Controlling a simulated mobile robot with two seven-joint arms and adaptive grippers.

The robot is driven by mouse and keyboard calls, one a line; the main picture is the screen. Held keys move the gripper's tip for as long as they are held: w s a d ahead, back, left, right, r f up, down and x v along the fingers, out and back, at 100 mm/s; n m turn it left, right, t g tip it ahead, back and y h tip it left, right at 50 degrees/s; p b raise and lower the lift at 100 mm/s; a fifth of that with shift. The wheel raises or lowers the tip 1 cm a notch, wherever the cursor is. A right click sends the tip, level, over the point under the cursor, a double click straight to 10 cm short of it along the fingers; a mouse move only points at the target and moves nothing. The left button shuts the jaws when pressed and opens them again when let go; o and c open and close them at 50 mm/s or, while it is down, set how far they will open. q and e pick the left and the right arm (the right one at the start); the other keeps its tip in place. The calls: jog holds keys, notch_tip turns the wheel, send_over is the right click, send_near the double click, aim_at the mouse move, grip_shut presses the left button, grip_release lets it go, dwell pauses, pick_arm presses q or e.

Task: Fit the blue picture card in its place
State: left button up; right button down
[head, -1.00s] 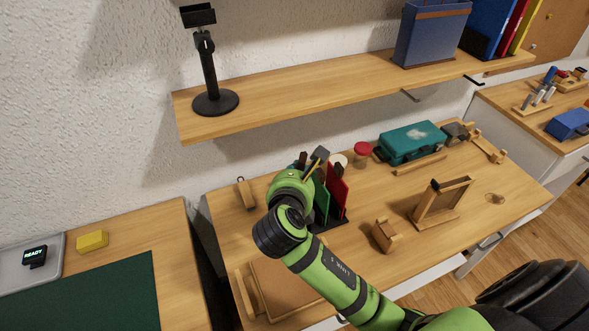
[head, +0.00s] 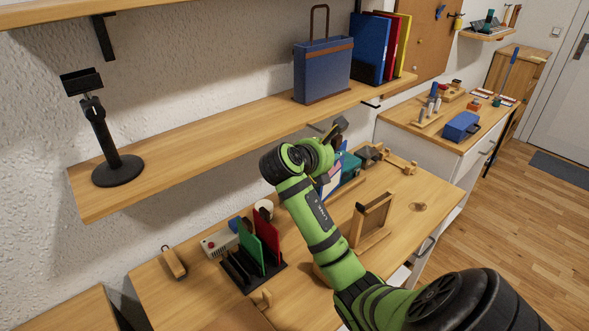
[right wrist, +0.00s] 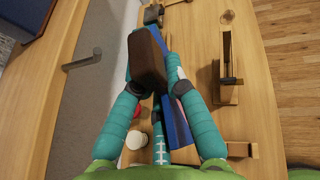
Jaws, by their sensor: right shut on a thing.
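The blue picture card (head: 331,180) is up off the table in the head view, its face partly hidden by my right arm. My right gripper (head: 337,150) is shut on it. In the right wrist view the teal fingers close around the card's dark brown grip (right wrist: 148,58), and the blue card (right wrist: 178,125) shows edge-on between them. A wooden frame on a stand (head: 373,214) is upright on the table, right of and below the card; it also shows in the right wrist view (right wrist: 227,70). My left gripper is not in view.
A black rack (head: 238,275) holds a green card (head: 250,246) and a red card (head: 267,236). The wall shelf (head: 210,142) overhangs the back of the table. Table right of the frame is mostly clear.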

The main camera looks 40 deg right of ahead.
jog(key=s+d+r+m+g, duration=0.1)
jog(key=s+d+g, duration=0.1)
jog(key=d, duration=0.4)
jog(key=s+d+r+m+g+b, duration=0.1)
jog(key=s+d+m+g, duration=0.1)
jog(key=s+d, duration=0.3)
jog(key=shift+s+d+r+g, duration=0.25)
jog(key=shift+d+g, duration=0.05)
jog(key=shift+d, duration=0.3)
